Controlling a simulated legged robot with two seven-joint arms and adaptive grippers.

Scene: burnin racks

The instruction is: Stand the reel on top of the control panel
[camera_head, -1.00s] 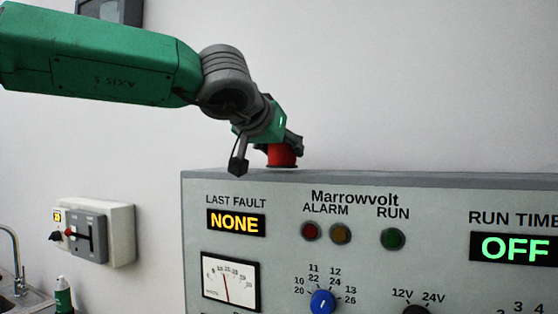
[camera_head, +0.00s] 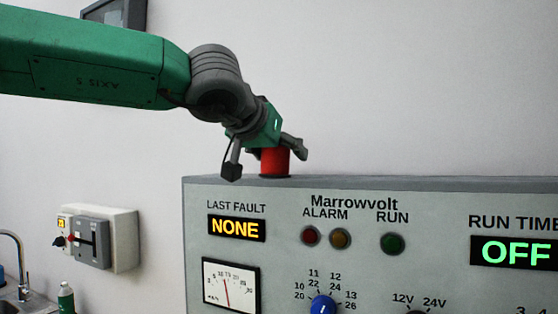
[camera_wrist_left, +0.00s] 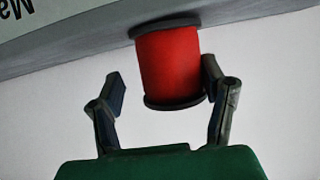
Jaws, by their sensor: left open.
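The red reel (camera_head: 274,161) with dark end flanges stands upright on the top edge of the grey control panel (camera_head: 400,184). In the left wrist view the reel (camera_wrist_left: 168,65) has one flange against the panel's top (camera_wrist_left: 70,45). My left gripper (camera_head: 264,158) is open at the reel. In the left wrist view its fingers (camera_wrist_left: 162,95) are spread wide, the right one close beside the reel and the left one clearly apart from it. Whether the right finger touches the reel I cannot tell. My right gripper is not in view.
A wall switch box (camera_head: 105,240) is mounted left of the panel. A sink tap (camera_head: 17,258) and a green bottle (camera_head: 66,298) are at the lower left. A dark wall-mounted frame (camera_head: 118,12) is behind my arm. The wall above the panel is clear.

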